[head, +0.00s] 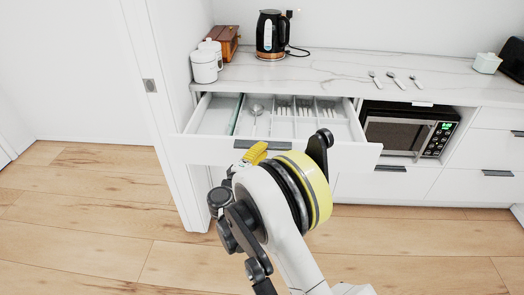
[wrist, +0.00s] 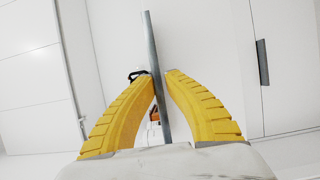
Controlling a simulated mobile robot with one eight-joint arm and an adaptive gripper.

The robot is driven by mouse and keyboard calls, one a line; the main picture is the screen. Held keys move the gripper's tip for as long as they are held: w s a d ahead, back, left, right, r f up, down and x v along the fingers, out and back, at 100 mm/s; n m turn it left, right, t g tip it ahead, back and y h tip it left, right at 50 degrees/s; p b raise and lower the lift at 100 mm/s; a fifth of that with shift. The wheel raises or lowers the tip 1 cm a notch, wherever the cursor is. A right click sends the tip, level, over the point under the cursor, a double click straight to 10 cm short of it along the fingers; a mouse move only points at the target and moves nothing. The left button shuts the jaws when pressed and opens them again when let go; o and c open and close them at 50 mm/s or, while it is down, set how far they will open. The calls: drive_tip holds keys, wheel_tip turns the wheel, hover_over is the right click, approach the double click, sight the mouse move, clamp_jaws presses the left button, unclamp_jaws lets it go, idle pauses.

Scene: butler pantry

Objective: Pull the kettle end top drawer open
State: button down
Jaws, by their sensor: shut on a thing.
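The top drawer (head: 345,155) at the kettle end is pulled out from under the counter, with its inside showing. Its dark bar handle (head: 281,146) is on the front panel. In the wrist view the handle (wrist: 152,45) runs upright between the yellow fingers. My gripper (head: 258,150) is at the left part of the handle and is shut on it, as the wrist view also shows (wrist: 161,76). The black kettle (head: 270,35) stands on the counter above the drawer. My arm hides part of the drawer front and the cabinet below.
The drawer holds a ladle (head: 256,110) and several pieces of cutlery in dividers. A microwave (head: 408,130) sits to the right. Several spoons (head: 392,78) lie on the counter (head: 330,68). A white door frame (head: 165,110) stands close on the left. The wooden floor (head: 90,215) is clear.

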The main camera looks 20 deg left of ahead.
drive_tip(key=c, duration=1.7)
unclamp_jaws()
drive_tip(key=shift+w+d, duration=0.1)
drive_tip(key=shift+o, duration=0.2)
drive_tip(key=s+a, duration=0.2)
drive_tip(key=s, duration=1)
